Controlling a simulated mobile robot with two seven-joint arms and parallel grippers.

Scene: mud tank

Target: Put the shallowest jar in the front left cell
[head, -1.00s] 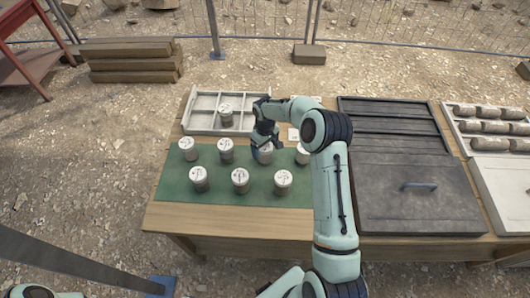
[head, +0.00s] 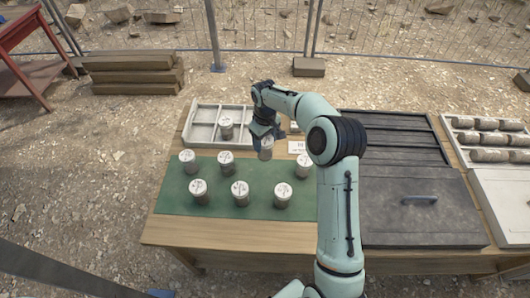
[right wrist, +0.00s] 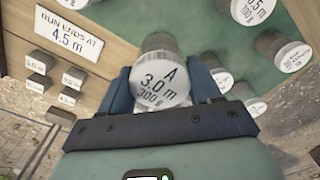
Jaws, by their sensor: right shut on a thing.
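My right gripper (head: 263,137) is shut on a grey jar (head: 266,151) with a white lid, held up near the back edge of the green mat (head: 170,200). In the right wrist view its lid reads "A 3.0 m 300 g" (right wrist: 161,82), between the fingers (right wrist: 163,92). Several similar jars stand upright on the mat, among them a back left one (head: 188,161) and a front right one (head: 282,195). The pale divided tray (head: 203,133) lies behind the mat. One jar (head: 226,127) stands in a front-row cell near its middle. My left gripper is out of view.
A card (right wrist: 67,35) reading "RUN ENDS AT 4.5 m" lies on the table (head: 190,231); it also shows in the head view (head: 299,147). The tray's left cells look empty.

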